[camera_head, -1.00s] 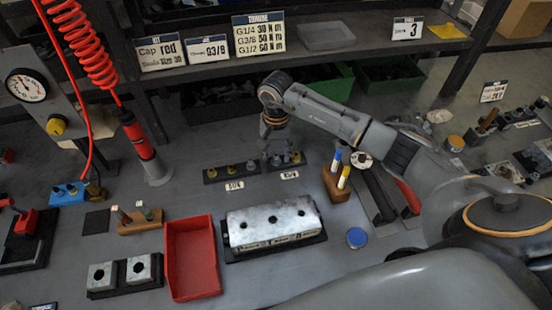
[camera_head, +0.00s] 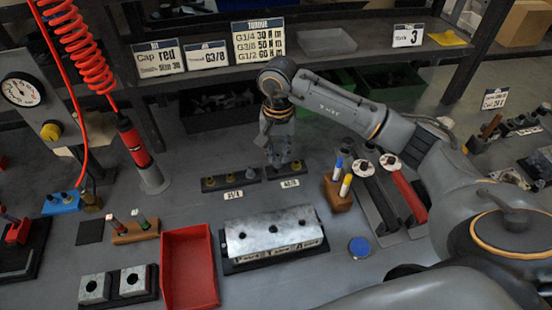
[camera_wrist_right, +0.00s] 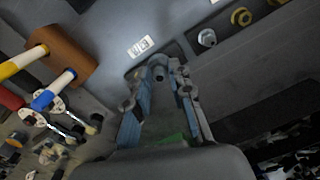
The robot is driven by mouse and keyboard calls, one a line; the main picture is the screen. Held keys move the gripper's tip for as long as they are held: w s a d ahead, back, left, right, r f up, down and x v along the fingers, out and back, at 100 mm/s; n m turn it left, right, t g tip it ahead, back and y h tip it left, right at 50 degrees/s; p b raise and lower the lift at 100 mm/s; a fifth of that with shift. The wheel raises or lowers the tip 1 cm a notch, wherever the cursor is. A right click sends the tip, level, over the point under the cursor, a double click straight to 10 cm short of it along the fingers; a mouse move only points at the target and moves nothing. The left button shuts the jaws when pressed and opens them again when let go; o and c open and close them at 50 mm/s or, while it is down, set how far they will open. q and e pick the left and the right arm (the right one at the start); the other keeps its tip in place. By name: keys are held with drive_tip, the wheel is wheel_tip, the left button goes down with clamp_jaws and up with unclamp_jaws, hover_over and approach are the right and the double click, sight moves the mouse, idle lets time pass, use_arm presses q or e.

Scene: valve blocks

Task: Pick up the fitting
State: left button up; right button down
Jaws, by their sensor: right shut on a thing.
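My right gripper (camera_head: 281,164) points down at the right fitting rack (camera_head: 272,175) in the head view. Its fingers cover much of that rack. In the right wrist view the fingertips (camera_wrist_right: 160,70) are closed around a small greyish fitting (camera_wrist_right: 160,74), mostly hidden between them. I cannot tell whether it is clear of the rack. The left fitting rack (camera_head: 220,188) holds several fittings. In the wrist view a silver fitting (camera_wrist_right: 207,38) and a brass fitting (camera_wrist_right: 241,17) stand beside the gripper. My left gripper is not in view.
The metal valve block (camera_head: 272,252) lies in front of the racks, with the red tray (camera_head: 188,292) to its left. A wooden holder with marker pens (camera_head: 338,194) and the red-handled tool (camera_head: 405,190) stand to the right. The shelf (camera_head: 200,80) is behind.

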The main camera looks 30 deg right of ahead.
drive_tip(key=s+a+r+b, duration=0.2)
drive_tip(key=s+r, duration=0.4)
drive_tip(key=s, duration=0.4)
drive_tip(key=shift+s+a+r, duration=0.35)
drive_tip(key=shift+a, duration=0.3)
